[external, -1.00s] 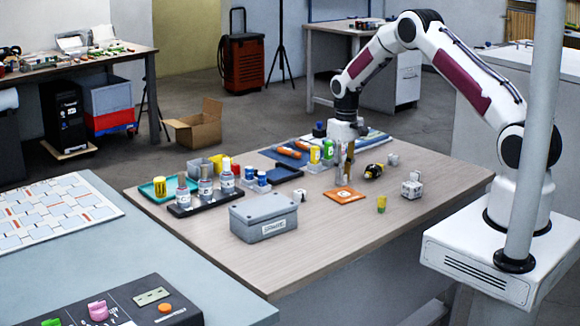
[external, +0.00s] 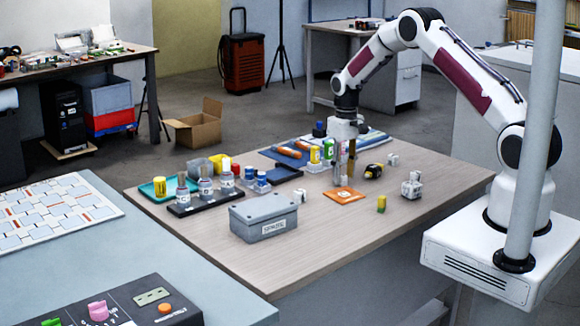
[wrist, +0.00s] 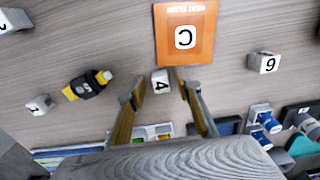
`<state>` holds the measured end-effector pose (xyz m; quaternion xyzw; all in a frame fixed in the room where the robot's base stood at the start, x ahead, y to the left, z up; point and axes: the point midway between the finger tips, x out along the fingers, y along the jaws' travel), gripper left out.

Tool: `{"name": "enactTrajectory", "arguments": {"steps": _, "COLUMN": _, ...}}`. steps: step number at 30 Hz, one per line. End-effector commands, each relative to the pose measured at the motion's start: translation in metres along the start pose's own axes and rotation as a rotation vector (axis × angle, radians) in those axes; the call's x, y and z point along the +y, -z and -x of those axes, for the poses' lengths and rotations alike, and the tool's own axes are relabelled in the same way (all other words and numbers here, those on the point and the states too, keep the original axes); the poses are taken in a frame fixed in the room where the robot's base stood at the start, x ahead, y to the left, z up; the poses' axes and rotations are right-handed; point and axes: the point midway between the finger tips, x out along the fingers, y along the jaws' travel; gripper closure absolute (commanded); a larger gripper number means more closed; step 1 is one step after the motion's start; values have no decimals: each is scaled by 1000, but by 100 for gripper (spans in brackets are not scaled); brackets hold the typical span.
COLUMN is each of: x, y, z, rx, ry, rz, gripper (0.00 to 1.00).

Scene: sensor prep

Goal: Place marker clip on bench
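My gripper (wrist: 158,84) is open, its two tan fingers spread and pointing down near the orange mat (wrist: 184,15). In the external view my gripper (external: 344,178) is just behind that mat. A small white piece marked 4 (wrist: 160,76) shows between the fingertips, with gaps to both fingers. I cannot tell if it stands on the bench or a little above. No piece is clearly recognisable as a marker clip; it may be this one. The wooden bench (external: 320,238) is broad and pale. The mat bears a white square marked C (wrist: 185,37).
A white piece marked 6 (wrist: 265,62) and a yellow-black item (wrist: 86,85) lie on either side. A grey box (external: 264,216), a black bottle rack (external: 207,203) and a white clustered piece (external: 411,186) stand nearby.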

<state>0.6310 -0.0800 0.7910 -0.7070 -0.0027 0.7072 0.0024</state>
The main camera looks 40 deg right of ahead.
Motion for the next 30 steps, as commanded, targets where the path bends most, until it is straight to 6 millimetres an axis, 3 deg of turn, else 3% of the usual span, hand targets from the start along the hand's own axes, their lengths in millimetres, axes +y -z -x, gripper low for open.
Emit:
{"name": "enactTrajectory", "arguments": {"steps": 15, "x": 0, "y": 1, "z": 59, "rx": 2, "ry": 0, "rz": 0, "gripper": 66}}
{"name": "enactTrajectory", "arguments": {"steps": 30, "x": 0, "y": 0, "z": 68, "rx": 0, "ry": 0, "rz": 0, "gripper": 66}}
